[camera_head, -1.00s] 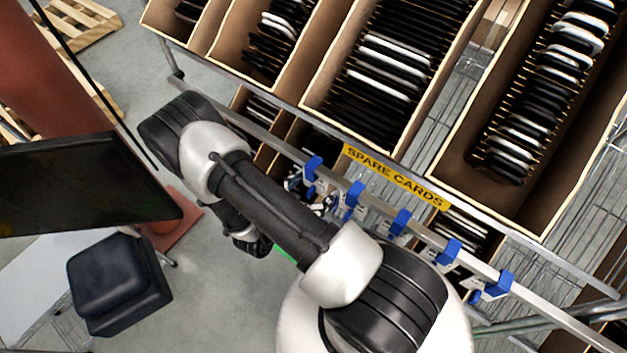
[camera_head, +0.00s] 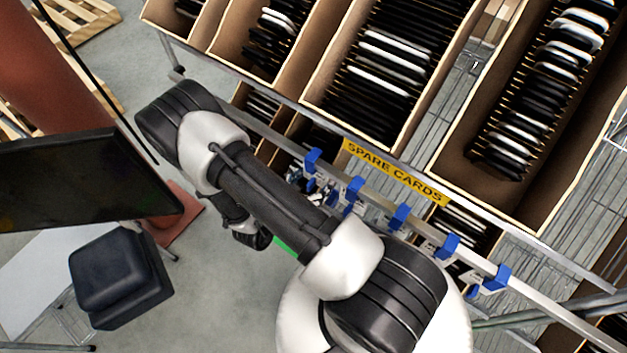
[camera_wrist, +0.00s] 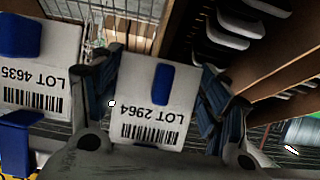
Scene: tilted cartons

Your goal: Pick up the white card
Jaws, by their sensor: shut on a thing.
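The white card (camera_wrist: 150,118), marked LOT 2964 with a barcode, shows upside down in the wrist view. A blue clip (camera_wrist: 160,82) lies over its middle. The dark fingers of my gripper (camera_wrist: 155,96) stand at its left and right sides, and my gripper is shut on this card. In the head view my arm hides most of my gripper and the card cannot be made out clearly.
A second card (camera_wrist: 42,75), marked LOT 4635, hangs at the left of the wrist view. Several blue clips (camera_head: 400,216) line the metal rail below the yellow SPARE CARDS label (camera_head: 396,172). Tilted cartons (camera_head: 437,178) of black and white cards stand behind.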

